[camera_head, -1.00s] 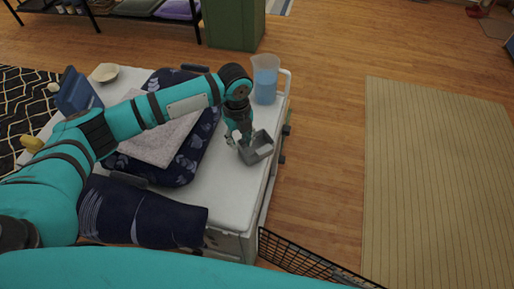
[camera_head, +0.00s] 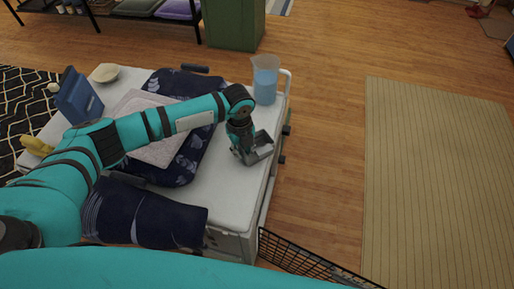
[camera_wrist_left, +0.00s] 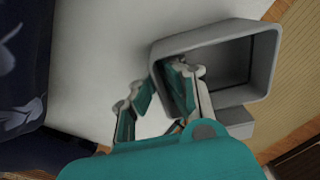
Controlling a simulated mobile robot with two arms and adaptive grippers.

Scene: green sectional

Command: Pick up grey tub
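The grey tub (camera_head: 264,141) is a small open box at the right side of the white cart top, partly hidden by my left gripper (camera_head: 245,158) in the head view. In the left wrist view the tub (camera_wrist_left: 215,42) shows its dark hollow. My left gripper (camera_wrist_left: 162,82) straddles one tub wall there, with one finger inside the hollow and the other outside. The fingertips are close to the wall, but whether they press on it is unclear. My right gripper is not in view.
A clear jug of blue liquid (camera_head: 265,80) stands behind the tub. A black wire basket (camera_head: 310,265) is near the front.

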